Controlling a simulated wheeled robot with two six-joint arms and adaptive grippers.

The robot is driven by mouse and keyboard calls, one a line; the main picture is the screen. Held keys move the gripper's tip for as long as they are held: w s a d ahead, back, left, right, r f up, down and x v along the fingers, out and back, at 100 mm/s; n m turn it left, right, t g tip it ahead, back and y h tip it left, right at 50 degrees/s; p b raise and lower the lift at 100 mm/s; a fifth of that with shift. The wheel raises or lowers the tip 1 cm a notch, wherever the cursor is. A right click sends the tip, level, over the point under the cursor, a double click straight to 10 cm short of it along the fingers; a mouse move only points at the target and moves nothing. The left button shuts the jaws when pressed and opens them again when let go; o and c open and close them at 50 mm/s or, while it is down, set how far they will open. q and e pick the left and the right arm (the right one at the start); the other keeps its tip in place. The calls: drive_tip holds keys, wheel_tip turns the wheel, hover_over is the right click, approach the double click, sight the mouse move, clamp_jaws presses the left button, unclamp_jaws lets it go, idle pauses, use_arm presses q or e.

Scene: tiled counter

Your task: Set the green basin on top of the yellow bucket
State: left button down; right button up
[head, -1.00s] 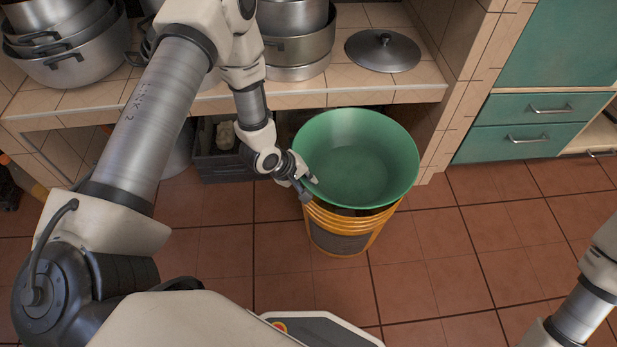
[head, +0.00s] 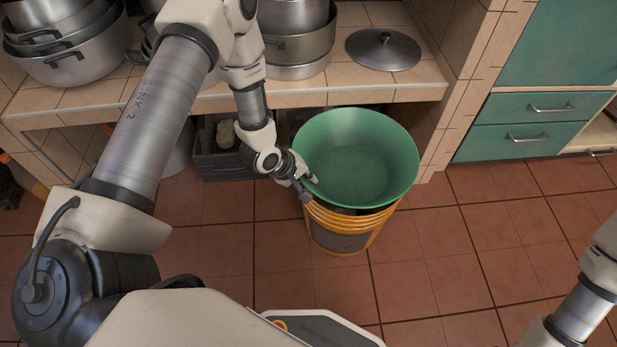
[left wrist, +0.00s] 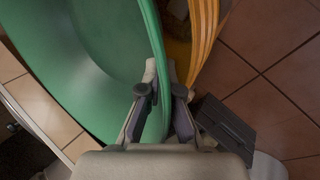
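The green basin (head: 358,165) is over the mouth of the yellow bucket (head: 366,240), which stands on the floor. A dark gap into the bucket shows below the basin's near rim. I cannot tell whether the basin touches the bucket. My left gripper (head: 309,190) is at the basin's near-left rim. In the left wrist view its fingers (left wrist: 163,95) are closed on either side of the green rim (left wrist: 156,40), with the yellow bucket's ribbed edge (left wrist: 204,35) just beyond. My right arm shows at the right edge of the head view; its gripper is out of view.
The tiled counter (head: 400,94) behind the bucket holds steel pots (head: 72,62) and a lid (head: 383,49). A grey crate (head: 222,163) sits under it, left of the bucket. Green drawers (head: 530,138) stand at the right. The tiled floor (head: 450,260) right of the bucket is clear.

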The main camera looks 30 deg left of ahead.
use_arm(q)
drive_tip(key=shift+f+b, duration=0.65)
drive_tip(key=shift+f, duration=0.3)
drive_tip(key=c, duration=1.2)
unclamp_jaws()
drive_tip(key=shift+c, duration=0.2)
drive_tip(key=shift+s, duration=0.1)
drive_tip(key=v, duration=1.2)
